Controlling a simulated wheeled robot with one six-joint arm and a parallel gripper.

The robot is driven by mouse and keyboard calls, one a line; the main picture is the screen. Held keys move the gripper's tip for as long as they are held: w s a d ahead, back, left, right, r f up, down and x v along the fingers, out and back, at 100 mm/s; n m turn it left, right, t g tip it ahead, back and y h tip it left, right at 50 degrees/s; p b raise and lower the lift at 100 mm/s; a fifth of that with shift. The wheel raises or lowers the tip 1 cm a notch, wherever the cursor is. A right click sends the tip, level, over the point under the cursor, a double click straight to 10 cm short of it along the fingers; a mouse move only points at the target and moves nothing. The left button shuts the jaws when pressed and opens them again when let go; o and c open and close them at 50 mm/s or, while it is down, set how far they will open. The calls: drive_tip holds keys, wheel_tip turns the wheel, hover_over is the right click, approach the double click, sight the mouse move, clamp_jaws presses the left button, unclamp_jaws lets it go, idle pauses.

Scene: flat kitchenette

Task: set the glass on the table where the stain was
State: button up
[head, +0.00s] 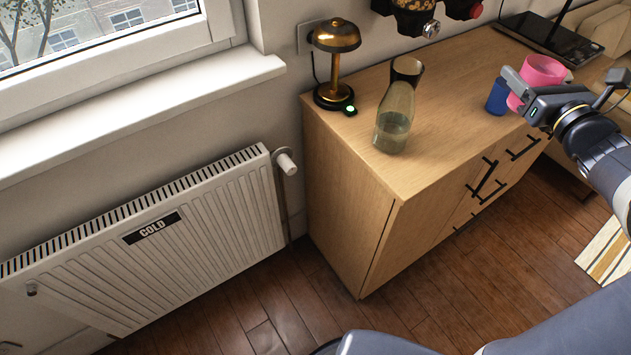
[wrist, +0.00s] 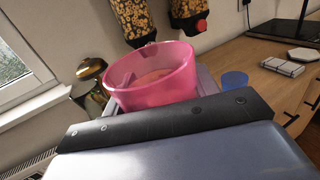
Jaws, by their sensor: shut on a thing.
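My gripper (head: 514,86) is shut on a pink, wide-mouthed cup (head: 543,70), held at the right end of the wooden cabinet. In the wrist view the pink cup (wrist: 150,86) is upright or nearly so, with something paler inside its mouth. A small blue tumbler (head: 497,97) stands on the cabinet top, beside and partly behind my gripper; it also shows in the wrist view (wrist: 235,80), to the right of the pink cup. I cannot tell which vessel is the task's glass. No stain shows, and I see no separate table.
The wooden cabinet (head: 440,115) bears a glass carafe (head: 395,122) with some liquid and a brass lamp (head: 337,65). Dispensers (head: 412,18) hang above it. A radiator (head: 150,235) stands left, under the window. The cabinet top between carafe and blue tumbler is clear.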

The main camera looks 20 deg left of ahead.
drive_tip(key=s+f+b, duration=0.2)
drive_tip(key=f+b, duration=0.1)
drive_tip(key=f, duration=0.8)
drive_tip(key=s+f+b, duration=0.1)
drive_tip(key=f+b, duration=0.2)
drive_tip(key=f, duration=0.9)
drive_tip(key=s+f+h+b, duration=0.1)
drive_tip(key=s+f+b, duration=0.1)
drive_tip(key=f, duration=1)
drive_tip(key=shift+s+d+m+t+b, duration=0.35)
drive_tip(key=shift+d+m+t+b, duration=0.1)
drive_tip(key=shift+b, duration=0.3)
